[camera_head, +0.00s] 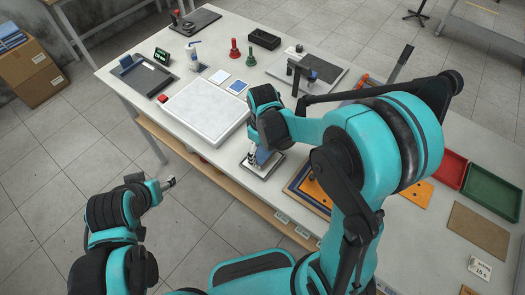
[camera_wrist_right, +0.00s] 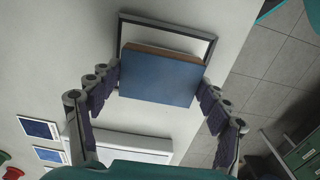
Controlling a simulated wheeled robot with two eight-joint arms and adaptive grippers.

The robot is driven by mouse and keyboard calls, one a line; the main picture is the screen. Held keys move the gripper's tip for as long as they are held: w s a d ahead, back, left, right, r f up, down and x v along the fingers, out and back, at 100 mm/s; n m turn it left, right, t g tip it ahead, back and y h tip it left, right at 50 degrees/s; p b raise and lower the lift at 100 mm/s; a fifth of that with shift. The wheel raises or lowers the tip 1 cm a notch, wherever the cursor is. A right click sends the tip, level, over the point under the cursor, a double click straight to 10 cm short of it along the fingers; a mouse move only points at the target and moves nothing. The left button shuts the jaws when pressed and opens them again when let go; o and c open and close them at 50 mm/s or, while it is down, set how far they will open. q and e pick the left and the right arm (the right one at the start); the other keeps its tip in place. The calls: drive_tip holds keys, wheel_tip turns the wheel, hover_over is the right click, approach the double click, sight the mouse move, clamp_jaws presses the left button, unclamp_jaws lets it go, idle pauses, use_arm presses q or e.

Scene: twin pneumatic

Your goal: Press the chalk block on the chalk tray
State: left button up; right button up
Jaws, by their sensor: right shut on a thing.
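The chalk block (camera_wrist_right: 157,78) is blue with a brown edge. It sits between the two fingers of my right gripper (camera_wrist_right: 158,84), which is shut on it. In the head view the right gripper (camera_head: 257,156) points down over the near edge of the table and mostly hides the block. The chalk tray (camera_wrist_right: 205,43), a dark rectangular frame with a pale inside, lies behind the block in the wrist view. It also shows under the gripper in the head view (camera_head: 272,172). Whether block and tray touch is unclear. My left gripper (camera_head: 168,183) is off the table, away from both.
A large white panel (camera_head: 205,108) lies left of the tray on the table. An orange-and-blue board (camera_head: 312,190) is to the right, partly behind my right arm. Red and green trays (camera_head: 490,192) stand farther right. Small blue-and-white cards (camera_head: 237,87) lie behind the panel.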

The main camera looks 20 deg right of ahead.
drive_tip(key=shift+r, duration=0.5)
drive_tip(key=shift+s+a+r+p, duration=0.1)
drive_tip(key=shift+a+r+p, duration=0.05)
drive_tip(key=shift+r+p, duration=0.3)
drive_tip(key=shift+s+a+r+p, duration=0.25)
drive_tip(key=shift+a+r+p, duration=0.1)
drive_tip(key=shift+r+p, duration=0.2)
drive_tip(key=shift+s+a+r+p, duration=0.25)
drive_tip(key=shift+a+r+p, duration=0.1)
drive_tip(key=shift+r+p, duration=0.25)
drive_tip(key=shift+s+a+r+p, duration=0.25)
drive_tip(key=shift+a+r+p, duration=0.15)
drive_tip(key=shift+r, duration=0.25)
drive_tip(key=shift+f, duration=0.1)
